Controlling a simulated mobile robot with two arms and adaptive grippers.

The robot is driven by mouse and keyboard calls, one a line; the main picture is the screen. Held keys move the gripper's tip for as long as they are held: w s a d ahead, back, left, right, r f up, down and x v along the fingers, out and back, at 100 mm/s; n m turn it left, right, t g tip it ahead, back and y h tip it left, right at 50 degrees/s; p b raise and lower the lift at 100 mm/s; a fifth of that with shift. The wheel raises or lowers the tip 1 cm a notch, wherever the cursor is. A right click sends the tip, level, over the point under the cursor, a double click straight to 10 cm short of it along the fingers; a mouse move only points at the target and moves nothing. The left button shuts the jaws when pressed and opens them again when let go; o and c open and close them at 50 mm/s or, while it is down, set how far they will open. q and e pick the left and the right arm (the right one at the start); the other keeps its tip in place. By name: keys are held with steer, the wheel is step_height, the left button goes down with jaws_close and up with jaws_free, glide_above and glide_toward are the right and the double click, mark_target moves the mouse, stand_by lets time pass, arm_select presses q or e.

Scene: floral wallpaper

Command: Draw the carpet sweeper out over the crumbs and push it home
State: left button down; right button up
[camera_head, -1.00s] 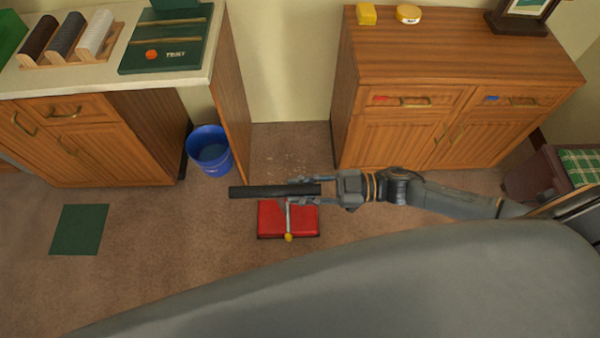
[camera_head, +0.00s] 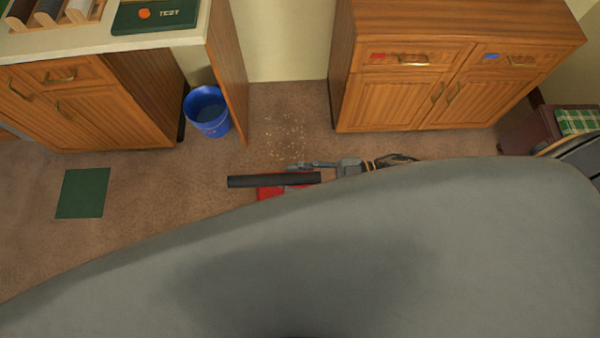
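The carpet sweeper's red body (camera_head: 268,193) is on the brown carpet in the middle, mostly covered by my grey body and by its own black handle bar (camera_head: 245,181). The bar lies crosswise above it. Pale crumbs (camera_head: 292,135) are scattered on the carpet beyond the sweeper, between the two cabinets. My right gripper (camera_head: 303,168) is at the right part of the bar, with one finger showing along its far side. The other finger is hidden, so whether it grips the bar cannot be told. My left gripper is out of view.
A blue bucket (camera_head: 207,112) stands left of the crumbs beside the desk side panel (camera_head: 228,75). A wooden cabinet (camera_head: 385,98) stands to the right. A green mat (camera_head: 82,193) lies flat at left. The carpet strip between the furniture is open.

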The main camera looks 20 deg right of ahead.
steer(key=shift+o, duration=0.4)
steer(key=shift+d, duration=0.1)
steer(key=v, duration=1.2)
